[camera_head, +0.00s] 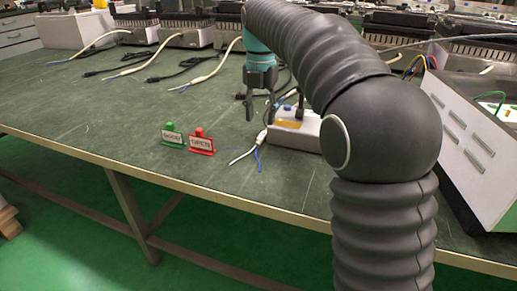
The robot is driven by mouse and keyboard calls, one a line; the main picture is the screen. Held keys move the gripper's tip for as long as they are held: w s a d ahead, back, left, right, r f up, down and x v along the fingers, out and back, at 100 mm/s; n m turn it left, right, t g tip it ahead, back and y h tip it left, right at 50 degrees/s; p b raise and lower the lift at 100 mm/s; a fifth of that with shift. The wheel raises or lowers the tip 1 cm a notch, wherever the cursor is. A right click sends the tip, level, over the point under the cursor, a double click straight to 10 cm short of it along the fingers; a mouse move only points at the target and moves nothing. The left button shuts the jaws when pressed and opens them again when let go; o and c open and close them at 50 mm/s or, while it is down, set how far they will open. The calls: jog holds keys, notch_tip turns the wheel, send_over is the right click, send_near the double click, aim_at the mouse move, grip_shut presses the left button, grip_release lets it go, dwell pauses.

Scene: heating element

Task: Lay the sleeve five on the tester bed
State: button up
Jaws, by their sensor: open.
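A small pale box with a yellow-orange patch and a blue knob on top (297,130) sits on the green bench; it looks like the tester, and my arm covers its right end. My gripper (260,108) is open, fingers pointing down, just left of and behind this box in the picture. I see nothing clearly held between the fingers. White and blue leads (245,156) lie on the bench at the box's left front. I cannot make out which thing is sleeve five.
Cables and dark-topped units (187,38) line the back. A white slotted panel (465,150) stands at right. The bench's left part is clear.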

aim_at(259, 140)
jog(key=shift+w+a+f+b, duration=0.1)
jog(key=shift+f+b, duration=0.45)
jog(key=shift+f, duration=1.3)
jog(key=shift+w+a+f+b, duration=0.1)
jog(key=shift+f+b, duration=0.4)
jog(key=shift+f, duration=1.3)
jog(key=shift+s, duration=0.1)
grip_shut()
